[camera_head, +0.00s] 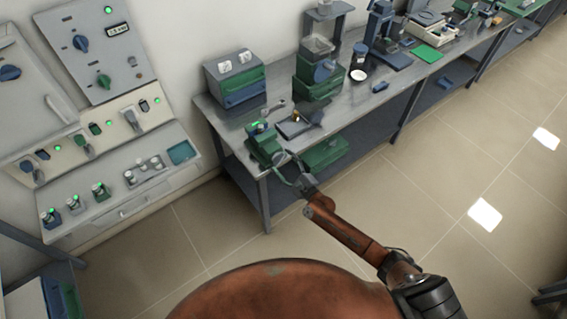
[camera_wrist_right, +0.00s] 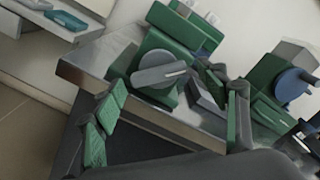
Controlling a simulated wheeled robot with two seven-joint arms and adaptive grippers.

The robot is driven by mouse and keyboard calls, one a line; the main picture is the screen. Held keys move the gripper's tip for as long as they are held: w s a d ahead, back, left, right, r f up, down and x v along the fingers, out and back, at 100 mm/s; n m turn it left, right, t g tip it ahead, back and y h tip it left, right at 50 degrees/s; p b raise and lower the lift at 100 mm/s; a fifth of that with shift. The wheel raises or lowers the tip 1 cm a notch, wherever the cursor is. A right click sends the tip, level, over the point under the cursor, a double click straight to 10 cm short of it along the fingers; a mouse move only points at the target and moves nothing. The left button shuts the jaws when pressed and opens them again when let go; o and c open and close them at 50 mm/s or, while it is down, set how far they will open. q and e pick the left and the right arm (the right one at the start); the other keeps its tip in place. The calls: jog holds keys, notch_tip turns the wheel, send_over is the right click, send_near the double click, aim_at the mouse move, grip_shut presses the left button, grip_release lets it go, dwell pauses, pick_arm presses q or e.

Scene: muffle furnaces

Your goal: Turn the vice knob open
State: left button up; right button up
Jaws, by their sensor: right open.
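The green vice (camera_head: 264,146) sits at the near left corner of the metal workbench. My right gripper (camera_head: 286,168) is in front of the vice, at the bench's near edge. Whether a finger touches the knob cannot be told. My left gripper is not in view.
The workbench (camera_head: 225,118) carries a green and blue box (camera_head: 235,78) behind the vice and a green machine (camera_head: 318,80) to the right. A small dark tray (camera_head: 299,124) lies beside the vice. Wall panels with knobs (camera_head: 100,50) stand left. The floor in front is clear.

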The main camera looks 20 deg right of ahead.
jog(key=shift+c, duration=0.9)
jog(key=c, duration=1)
jog(key=shift+n, duration=0.3)
